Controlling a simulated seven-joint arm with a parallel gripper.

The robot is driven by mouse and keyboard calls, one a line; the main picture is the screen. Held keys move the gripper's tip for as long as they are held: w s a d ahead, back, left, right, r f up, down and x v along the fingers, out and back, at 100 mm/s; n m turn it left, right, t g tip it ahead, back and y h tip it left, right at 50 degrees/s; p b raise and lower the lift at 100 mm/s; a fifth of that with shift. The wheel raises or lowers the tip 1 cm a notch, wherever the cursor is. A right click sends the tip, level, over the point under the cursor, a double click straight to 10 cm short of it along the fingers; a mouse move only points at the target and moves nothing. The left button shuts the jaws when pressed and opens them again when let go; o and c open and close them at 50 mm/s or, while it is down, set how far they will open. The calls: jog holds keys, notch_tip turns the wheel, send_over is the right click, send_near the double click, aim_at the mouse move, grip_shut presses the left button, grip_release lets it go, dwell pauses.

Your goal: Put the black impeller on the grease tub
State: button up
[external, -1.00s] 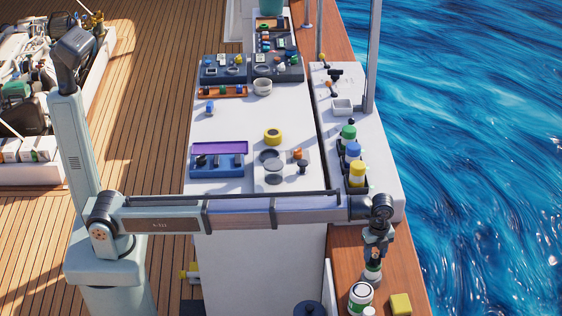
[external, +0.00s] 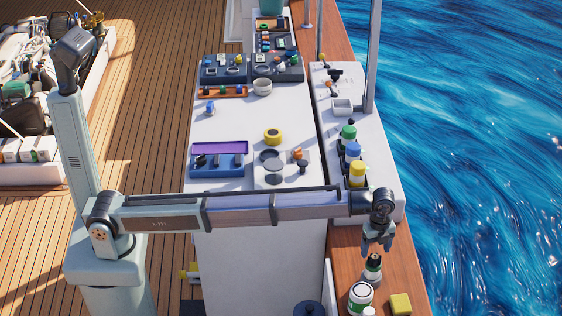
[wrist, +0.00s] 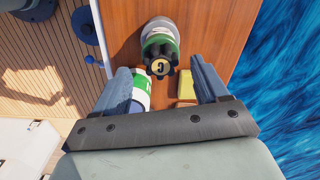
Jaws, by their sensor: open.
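The black impeller (wrist: 160,65) is a dark lobed piece with a beige round centre. It appears to rest on top of a green, grey and white container (wrist: 158,38), which looks like the grease tub; I cannot read a label. In the external view the black-topped container (external: 372,273) stands upright on the wooden ledge. My gripper (external: 377,248) is just above it, fingers pointing down. In the wrist view my gripper (wrist: 178,82) is open, with its fingers apart on either side of the impeller and not visibly touching it.
A white-and-green tub (external: 360,297) and a yellow block (external: 400,304) stand on the wooden ledge (external: 405,262) near the container. Coloured bottles (external: 353,152) stand in a rack behind my wrist. Water lies beyond the ledge's right edge.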

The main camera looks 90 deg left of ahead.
aim_at(375, 256)
notch_tip(375, 256, up, 10)
dwell(0.4)
